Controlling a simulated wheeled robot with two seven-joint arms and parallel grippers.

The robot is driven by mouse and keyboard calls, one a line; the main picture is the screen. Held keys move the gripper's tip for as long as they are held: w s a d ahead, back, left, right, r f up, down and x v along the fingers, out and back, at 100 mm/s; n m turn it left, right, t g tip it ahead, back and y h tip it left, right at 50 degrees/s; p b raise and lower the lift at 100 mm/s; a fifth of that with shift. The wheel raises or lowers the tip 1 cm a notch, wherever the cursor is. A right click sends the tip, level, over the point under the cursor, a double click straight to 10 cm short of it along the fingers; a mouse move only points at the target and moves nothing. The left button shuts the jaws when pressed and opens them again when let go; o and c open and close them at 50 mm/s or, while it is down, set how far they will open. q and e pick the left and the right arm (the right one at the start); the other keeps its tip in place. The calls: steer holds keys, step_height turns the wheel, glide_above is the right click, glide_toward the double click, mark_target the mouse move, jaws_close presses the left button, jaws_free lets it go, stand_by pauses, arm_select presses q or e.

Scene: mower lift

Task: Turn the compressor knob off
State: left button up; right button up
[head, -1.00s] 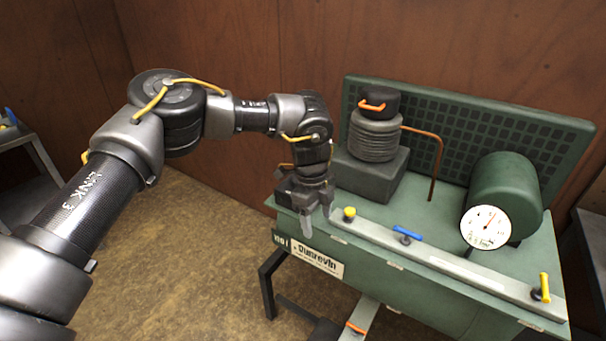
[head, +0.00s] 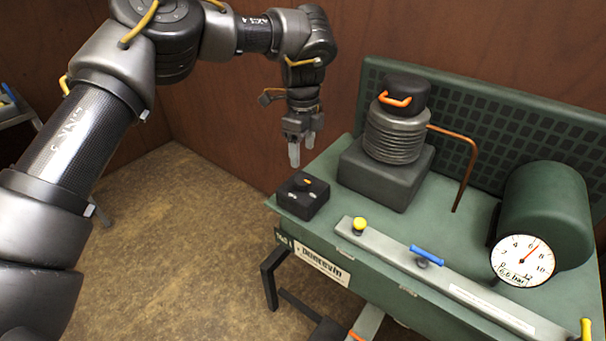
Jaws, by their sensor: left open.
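The compressor (head: 380,236) is a green bench unit with a black and grey ribbed pump. A small black switch box (head: 303,199) sits on its left front corner. On its top is a dark knob (head: 302,183) with a small orange mark; I cannot tell its setting for sure. My left gripper (head: 302,149) is open and empty, pointing down, above and slightly behind the box, apart from it. My right gripper is out of view.
A copper pipe (head: 466,170) rises behind. A wood-panelled wall stands behind the unit. The brown floor (head: 175,235) at left is clear.

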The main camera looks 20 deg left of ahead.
mark_target(303, 179)
arm_select(q)
step_height(303, 179, down, 9)
steer(key=shift+w+r+p, duration=0.1)
steer(key=shift+r+p, duration=0.1)
steer(key=shift+p, duration=0.35)
steer(key=shift+f, duration=0.45)
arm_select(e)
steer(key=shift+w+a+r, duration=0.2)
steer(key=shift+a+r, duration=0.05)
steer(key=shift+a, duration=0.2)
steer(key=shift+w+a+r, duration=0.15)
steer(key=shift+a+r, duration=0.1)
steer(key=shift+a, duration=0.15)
